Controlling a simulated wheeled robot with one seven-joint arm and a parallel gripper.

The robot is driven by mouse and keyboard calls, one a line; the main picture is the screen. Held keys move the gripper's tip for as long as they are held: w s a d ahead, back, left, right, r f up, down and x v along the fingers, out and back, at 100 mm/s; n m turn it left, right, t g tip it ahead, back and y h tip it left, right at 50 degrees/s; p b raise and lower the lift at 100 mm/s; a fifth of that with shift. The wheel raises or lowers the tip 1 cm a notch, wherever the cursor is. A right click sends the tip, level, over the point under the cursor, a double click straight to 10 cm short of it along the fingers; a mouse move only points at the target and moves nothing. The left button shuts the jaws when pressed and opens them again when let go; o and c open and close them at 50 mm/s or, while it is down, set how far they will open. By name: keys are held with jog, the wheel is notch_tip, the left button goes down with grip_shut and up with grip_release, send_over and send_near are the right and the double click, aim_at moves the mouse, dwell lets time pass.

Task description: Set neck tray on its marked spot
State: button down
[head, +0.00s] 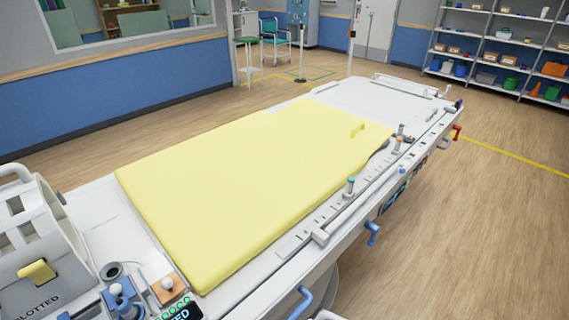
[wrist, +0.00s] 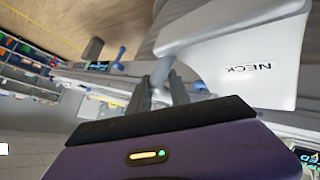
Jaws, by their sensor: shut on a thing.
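In the wrist view, the neck tray (wrist: 255,58) is a white, smooth piece with the word NECK on it, seen upside down. My gripper (wrist: 168,82) is shut on a narrow white part at the tray's near left side. The tray is held, and I cannot tell its height above what lies behind it. Neither my gripper nor the tray can be made out in the head view. I cannot make out the marked spot for the tray in either view.
A patient table (head: 350,97) with a yellow pad (head: 250,180) fills the head view's middle. Rails and small knobs line its right edge; blue handles (head: 372,232) stick out. A white slotted unit (head: 35,240) stands at the near left. Open floor lies right; shelves (head: 500,50) stand behind.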

jog(key=shift+s+d+f+b, duration=0.1)
jog(key=shift+d+f+b, duration=0.05)
jog(key=shift+f+b, duration=1)
jog(key=shift+s+d+f+b, duration=0.1)
jog(key=shift+d+f+b, duration=0.05)
jog(key=shift+f+b, duration=1)
